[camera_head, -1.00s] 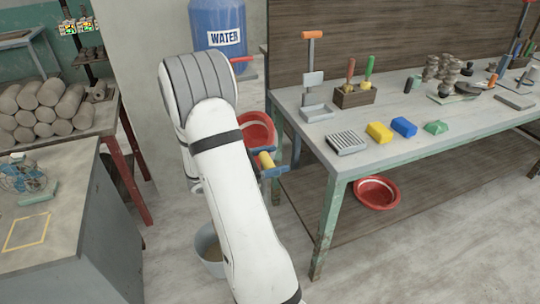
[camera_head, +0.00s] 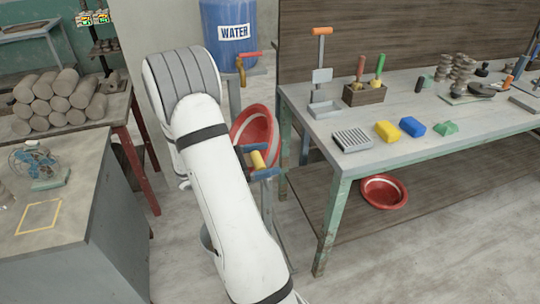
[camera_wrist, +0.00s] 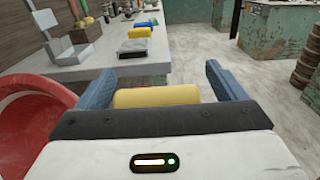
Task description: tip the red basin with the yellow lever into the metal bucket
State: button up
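The red basin (camera_head: 262,128) stands steeply tilted behind my arm in the head view, its inner side partly showing. It also shows at the left edge of the wrist view (camera_wrist: 30,135). The yellow lever (camera_head: 258,159) lies between the two blue fingers of my gripper (camera_head: 257,164). In the wrist view the yellow lever (camera_wrist: 155,96) spans most of the gap between the widely spread fingers (camera_wrist: 165,85). I cannot tell whether they touch its ends. The metal bucket (camera_head: 206,238) stands on the floor, mostly hidden behind my arm; its inside is not visible.
A workbench (camera_head: 400,155) with sponges and tools stands to the right, a second red basin (camera_head: 384,191) on its lower shelf. A blue water barrel (camera_head: 229,30) is behind. A grey cabinet (camera_head: 115,225) stands at the left. The floor at front right is clear.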

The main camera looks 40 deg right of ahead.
jog(key=v, duration=0.8)
jog(key=shift+b, duration=0.4)
jog(key=shift+d, duration=0.1)
dwell(0.6)
jog(key=b+x, duration=0.2)
jog(key=x, duration=0.6)
jog(key=shift+d+f, duration=0.15)
jog(key=shift+f, duration=0.25)
jog(key=shift+w, duration=0.1)
jog(key=shift+c, duration=0.5)
